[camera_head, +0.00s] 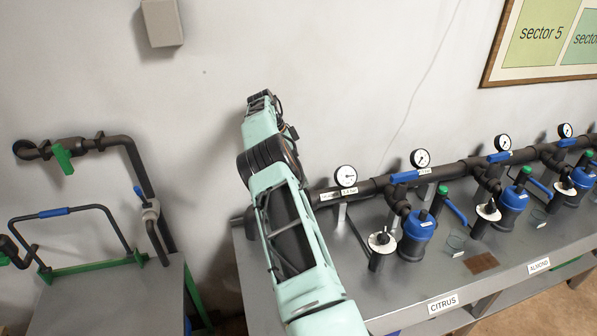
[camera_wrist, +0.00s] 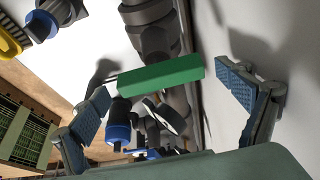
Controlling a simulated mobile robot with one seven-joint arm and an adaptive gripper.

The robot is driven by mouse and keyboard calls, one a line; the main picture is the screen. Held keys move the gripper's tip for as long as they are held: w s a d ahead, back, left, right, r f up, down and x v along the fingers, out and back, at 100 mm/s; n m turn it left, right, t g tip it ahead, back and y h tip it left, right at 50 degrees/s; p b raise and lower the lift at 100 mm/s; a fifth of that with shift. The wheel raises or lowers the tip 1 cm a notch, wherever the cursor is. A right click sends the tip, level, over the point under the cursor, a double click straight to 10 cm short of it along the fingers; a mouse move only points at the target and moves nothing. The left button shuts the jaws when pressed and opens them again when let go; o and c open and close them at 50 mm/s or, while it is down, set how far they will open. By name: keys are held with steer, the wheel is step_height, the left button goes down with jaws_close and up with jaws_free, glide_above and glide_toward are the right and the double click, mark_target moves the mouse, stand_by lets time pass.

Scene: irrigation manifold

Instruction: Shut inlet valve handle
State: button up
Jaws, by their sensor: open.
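A green bar-shaped handle (camera_wrist: 160,75) crosses the middle of the wrist view, in front of a dark pipe fitting (camera_wrist: 153,35). My gripper (camera_wrist: 163,84) is open, one finger on each side of the handle's ends. The handle looks to lie beyond or between the fingertips; I see no clear contact. In the head view, my arm hides my gripper. A green handle (camera_head: 63,158) hangs tilted down from the wall pipe at the left there. I cannot tell whether it is the one in the wrist view.
The bench (camera_head: 408,290) at the right carries a dark manifold pipe (camera_head: 375,187) with gauges, blue-handled valves and blue filters (camera_head: 416,228). A smaller table (camera_head: 110,300) with a blue-gripped pipe frame stands at the left. The wall runs close behind both.

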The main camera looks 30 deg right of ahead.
steer(key=shift+r, duration=0.1)
steer(key=v, duration=0.7)
steer(key=shift+r, duration=0.15)
steer(key=shift+a+r, duration=0.1)
steer(key=shift+r+p, duration=1.05)
steer(key=shift+r, duration=0.45)
